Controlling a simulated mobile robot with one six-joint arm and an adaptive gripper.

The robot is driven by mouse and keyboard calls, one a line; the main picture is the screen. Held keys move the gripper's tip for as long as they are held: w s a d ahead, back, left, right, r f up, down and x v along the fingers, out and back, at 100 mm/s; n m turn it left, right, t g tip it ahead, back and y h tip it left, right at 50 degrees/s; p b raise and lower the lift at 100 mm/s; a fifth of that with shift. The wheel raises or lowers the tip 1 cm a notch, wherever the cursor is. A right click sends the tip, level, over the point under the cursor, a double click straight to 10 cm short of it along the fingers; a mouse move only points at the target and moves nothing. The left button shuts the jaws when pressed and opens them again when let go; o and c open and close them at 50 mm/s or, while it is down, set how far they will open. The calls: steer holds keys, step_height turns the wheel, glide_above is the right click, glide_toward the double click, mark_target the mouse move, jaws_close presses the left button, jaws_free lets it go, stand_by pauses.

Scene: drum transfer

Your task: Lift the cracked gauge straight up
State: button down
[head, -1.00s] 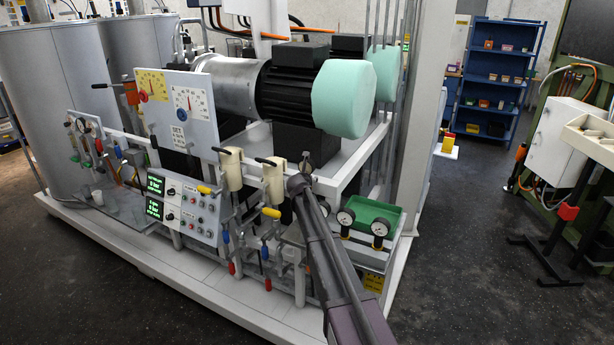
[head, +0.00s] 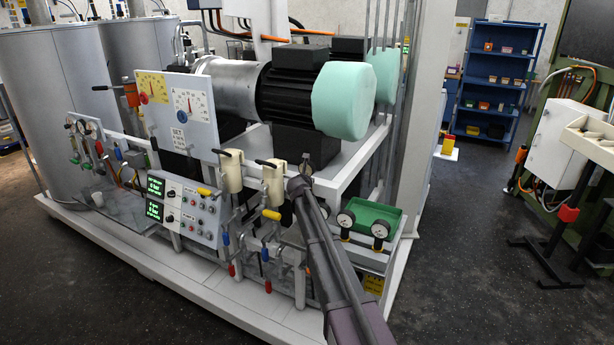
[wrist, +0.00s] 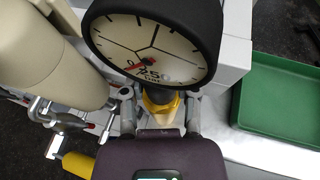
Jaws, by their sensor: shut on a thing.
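The cracked gauge (wrist: 150,48) fills the top of the wrist view. It has a black rim and a cream dial with dark branching lines and a red needle. Below the dial is its dark stem, with a yellow fitting (wrist: 160,106) under it. My gripper (wrist: 160,104) is shut on the gauge, with a grey finger on each side of the stem and fitting. In the head view my arm largely hides the gripper and gauge near the rail's right end. Whether the gauge is clear of its seat cannot be told.
A cream cylindrical body (wrist: 65,65) stands close left of the gauge in the wrist view. A green tray (head: 374,218) lies to the right, with two small gauges (head: 345,218) at its front. The motor with a mint-green cover (head: 344,100) stands behind. Open floor lies right.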

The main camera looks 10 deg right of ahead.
steer(key=shift+r, duration=0.1)
step_height(320, 180, up, 10)
steer(key=p, duration=1)
steer(key=shift+f, duration=0.25)
stand_by(0.7)
steer(key=shift+f+b, duration=2)
steer(key=shift+b, duration=0.1)
